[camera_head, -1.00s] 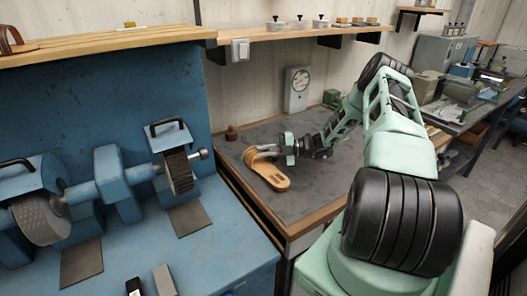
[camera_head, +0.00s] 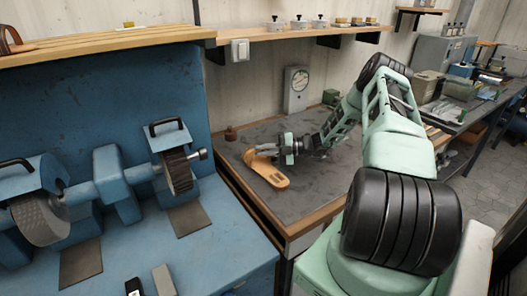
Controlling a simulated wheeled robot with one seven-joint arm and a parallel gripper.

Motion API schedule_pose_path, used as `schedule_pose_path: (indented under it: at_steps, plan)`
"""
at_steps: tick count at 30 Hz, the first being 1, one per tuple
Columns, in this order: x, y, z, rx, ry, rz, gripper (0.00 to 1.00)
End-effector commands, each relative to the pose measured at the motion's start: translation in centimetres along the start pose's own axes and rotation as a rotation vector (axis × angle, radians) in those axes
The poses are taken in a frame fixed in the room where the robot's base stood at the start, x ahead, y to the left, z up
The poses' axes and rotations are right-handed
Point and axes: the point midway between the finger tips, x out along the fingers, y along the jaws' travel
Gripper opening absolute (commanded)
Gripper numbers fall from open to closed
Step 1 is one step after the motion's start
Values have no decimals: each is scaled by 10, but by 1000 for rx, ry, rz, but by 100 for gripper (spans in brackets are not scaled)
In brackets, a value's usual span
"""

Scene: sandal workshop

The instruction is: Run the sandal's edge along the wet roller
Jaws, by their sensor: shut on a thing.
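A tan sandal (camera_head: 272,176) is on or just above the dark-topped bench (camera_head: 318,197) in the middle of the view, its toe pointing toward the lower right. My gripper (camera_head: 271,151) is shut on the sandal near its strap, at the far end. The jaws partly hide the strap, and I cannot tell whether the sole touches the bench. On the blue machine at the left are a dark ridged wheel (camera_head: 178,172) and a grey textured wheel (camera_head: 40,220). I cannot tell which, if either, is the wet roller.
The blue machine (camera_head: 135,240) stands left of the bench, with flat dark plates below its wheels. A round-dialled gauge (camera_head: 296,89) is at the wall behind. A shelf (camera_head: 290,34) with small jars hangs above. The bench front is clear.

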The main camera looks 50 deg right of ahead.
Motion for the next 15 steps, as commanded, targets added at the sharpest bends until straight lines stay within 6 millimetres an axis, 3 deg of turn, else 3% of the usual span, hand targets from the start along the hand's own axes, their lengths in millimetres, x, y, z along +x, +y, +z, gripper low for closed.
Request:
schedule_pose_path:
  at_steps: [15]
  plan:
    - [6,6,13,-2,0,1,0]
